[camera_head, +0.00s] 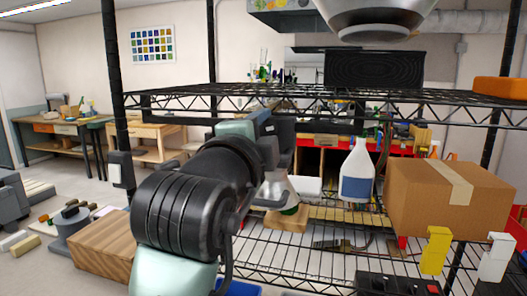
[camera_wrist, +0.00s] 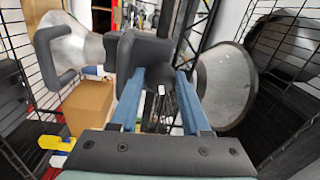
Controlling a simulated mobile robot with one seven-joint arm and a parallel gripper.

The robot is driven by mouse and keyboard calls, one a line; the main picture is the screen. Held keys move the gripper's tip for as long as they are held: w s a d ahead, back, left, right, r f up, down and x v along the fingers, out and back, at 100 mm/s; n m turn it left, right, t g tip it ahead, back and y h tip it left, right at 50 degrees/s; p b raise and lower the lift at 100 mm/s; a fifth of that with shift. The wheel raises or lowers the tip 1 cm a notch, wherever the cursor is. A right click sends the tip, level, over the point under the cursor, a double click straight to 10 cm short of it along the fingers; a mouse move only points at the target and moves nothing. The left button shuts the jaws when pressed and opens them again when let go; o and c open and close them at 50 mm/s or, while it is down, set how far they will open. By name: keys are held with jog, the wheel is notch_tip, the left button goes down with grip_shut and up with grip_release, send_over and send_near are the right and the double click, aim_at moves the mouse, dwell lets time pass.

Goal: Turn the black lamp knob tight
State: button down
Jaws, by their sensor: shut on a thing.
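In the wrist view, the two blue fingers of my gripper (camera_wrist: 157,76) reach forward and are closed on a dark grey-black piece (camera_wrist: 131,55), which seems to be the lamp knob. Its shape is partly hidden by the fingers. A metal cone-shaped lamp shade (camera_wrist: 222,86) is close on the right, and another metal shade with a dark handle (camera_wrist: 75,50) is on the left. In the head view, my arm covers the knob and fingertips. A large metal lamp shade (camera_head: 375,18) hangs at the top.
A black wire shelf rack surrounds my gripper; its upper shelf (camera_head: 440,97) lies close to the arm.

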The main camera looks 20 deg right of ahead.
jog(key=shift+m+b, duration=1)
jog(key=shift+m, duration=0.6)
jog(key=shift+c, duration=1.9)
grip_release()
jog(key=shift+f, duration=0.15)
